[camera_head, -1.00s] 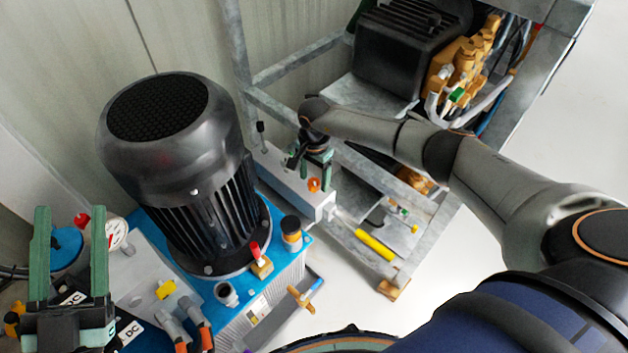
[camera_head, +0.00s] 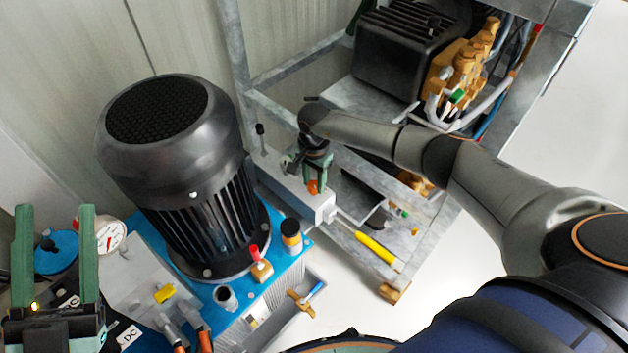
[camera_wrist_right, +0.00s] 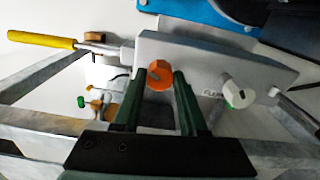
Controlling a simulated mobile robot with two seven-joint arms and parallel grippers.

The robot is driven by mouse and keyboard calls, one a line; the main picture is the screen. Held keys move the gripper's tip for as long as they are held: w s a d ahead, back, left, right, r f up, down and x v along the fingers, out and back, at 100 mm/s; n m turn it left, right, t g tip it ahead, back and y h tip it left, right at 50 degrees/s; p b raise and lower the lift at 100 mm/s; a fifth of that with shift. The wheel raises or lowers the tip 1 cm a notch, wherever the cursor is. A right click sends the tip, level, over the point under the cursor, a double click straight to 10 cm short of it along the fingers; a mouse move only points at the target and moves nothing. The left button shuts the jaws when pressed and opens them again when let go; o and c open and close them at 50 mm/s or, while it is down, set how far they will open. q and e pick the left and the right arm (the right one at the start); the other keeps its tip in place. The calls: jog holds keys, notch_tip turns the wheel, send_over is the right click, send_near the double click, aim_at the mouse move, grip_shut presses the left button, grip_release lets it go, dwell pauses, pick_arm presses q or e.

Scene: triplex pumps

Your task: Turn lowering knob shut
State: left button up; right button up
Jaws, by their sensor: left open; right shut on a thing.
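A grey block-shaped hand pump (camera_head: 290,184) carries an orange knob (camera_head: 313,187), which I take as the lowering knob. My right gripper (camera_head: 318,172) reaches down onto it. In the right wrist view the orange knob (camera_wrist_right: 160,75) sits between the two green fingertips of the right gripper (camera_wrist_right: 157,82), which is shut on it. A white knob with a green mark (camera_wrist_right: 238,94) is beside it on the block. My left gripper (camera_head: 55,212) is open and empty at the lower left, its two green fingers pointing up the picture.
A yellow-handled lever (camera_head: 375,249) sticks out from the block's front end. A large black motor (camera_head: 175,150) stands on a blue tank to the left. Galvanised frame bars (camera_head: 350,240) surround the block. A black unit with brass fittings (camera_head: 465,65) is at the upper right.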

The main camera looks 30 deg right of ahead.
grip_shut()
